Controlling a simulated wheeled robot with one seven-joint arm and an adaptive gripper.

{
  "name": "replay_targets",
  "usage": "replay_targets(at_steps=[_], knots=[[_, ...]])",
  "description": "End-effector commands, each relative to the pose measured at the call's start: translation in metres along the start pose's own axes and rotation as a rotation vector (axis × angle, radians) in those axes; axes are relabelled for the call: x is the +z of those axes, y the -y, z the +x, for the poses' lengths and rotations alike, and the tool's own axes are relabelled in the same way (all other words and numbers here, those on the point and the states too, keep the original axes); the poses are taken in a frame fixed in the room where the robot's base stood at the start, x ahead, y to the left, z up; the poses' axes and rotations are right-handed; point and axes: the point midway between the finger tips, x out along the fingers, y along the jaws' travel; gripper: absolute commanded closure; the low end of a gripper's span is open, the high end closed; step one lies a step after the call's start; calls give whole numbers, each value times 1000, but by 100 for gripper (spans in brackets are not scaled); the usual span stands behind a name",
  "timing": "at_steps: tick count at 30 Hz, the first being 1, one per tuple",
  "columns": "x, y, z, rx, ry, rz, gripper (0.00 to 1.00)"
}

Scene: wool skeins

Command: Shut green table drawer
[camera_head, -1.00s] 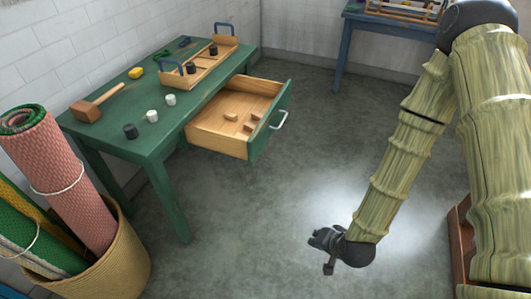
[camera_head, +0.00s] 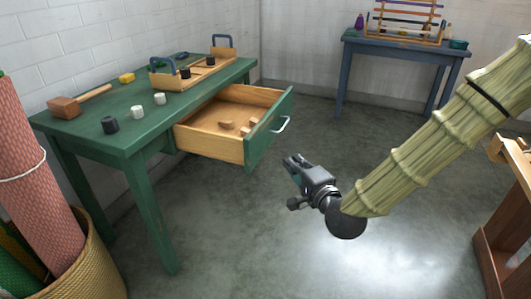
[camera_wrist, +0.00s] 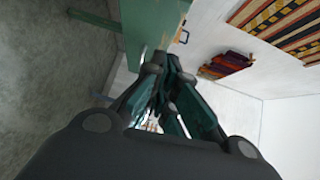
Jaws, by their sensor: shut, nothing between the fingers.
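The green table (camera_head: 141,121) stands against the white wall at the left in the head view. Its drawer (camera_head: 208,144) is pulled well out, with a green front (camera_head: 267,127), a pale handle (camera_head: 285,125) and several small wooden pieces inside. My gripper (camera_head: 290,165) is shut and empty, a little to the right of the drawer front and lower in the picture, apart from it. In the wrist view my dark fingers (camera_wrist: 165,95) are close together. A green surface lies beyond them there; I cannot tell which part of the table it is.
On the tabletop are a mallet (camera_head: 66,106), a wooden tray with blue handles (camera_head: 170,80) and several small cylinders. A basket of rolled textiles (camera_head: 95,262) stands at the front left. A blue table (camera_head: 385,47) is at the back. The floor between is clear.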

Motion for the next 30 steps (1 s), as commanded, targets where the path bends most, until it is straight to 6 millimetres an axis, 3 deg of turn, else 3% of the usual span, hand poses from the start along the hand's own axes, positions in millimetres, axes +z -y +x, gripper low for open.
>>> replay_targets(at_steps=[11,27,30], knots=[[0,13,20,-60,0,36,100],[1,17,108,-60,0,35,100],[11,18,115,-59,2,34,100]])
